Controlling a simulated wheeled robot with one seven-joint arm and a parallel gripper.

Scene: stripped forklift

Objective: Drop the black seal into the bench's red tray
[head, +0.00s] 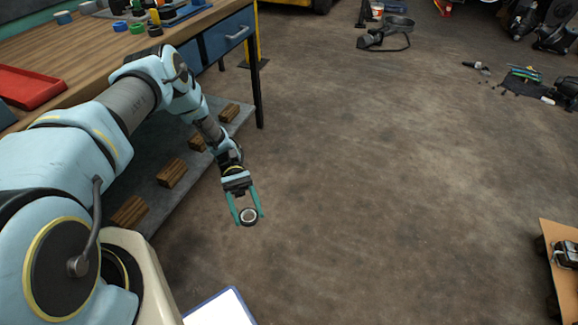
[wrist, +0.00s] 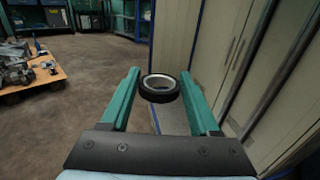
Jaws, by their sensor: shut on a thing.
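The black seal (head: 248,223) is a short black ring with a pale inner face. My gripper (head: 249,216) is shut on it, its teal fingers on either side, held out over the floor beside the bench. In the wrist view the seal (wrist: 160,97) sits between the fingertips of my gripper (wrist: 161,73), with its opening tilted toward the camera. The red tray (head: 28,90) lies on the wooden bench top (head: 85,62) at the left edge of the head view, cut off by the frame. The gripper is well to the right of the tray and apart from it.
Blue drawers (head: 228,32) and a lower shelf (head: 150,196) with several wooden blocks are at the bench's front. Small coloured parts (head: 140,28) stand at its back. A wooden board (head: 560,285) with a dark part is at right. Pale cabinets (wrist: 245,60) stand close in the wrist view. Middle floor is clear.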

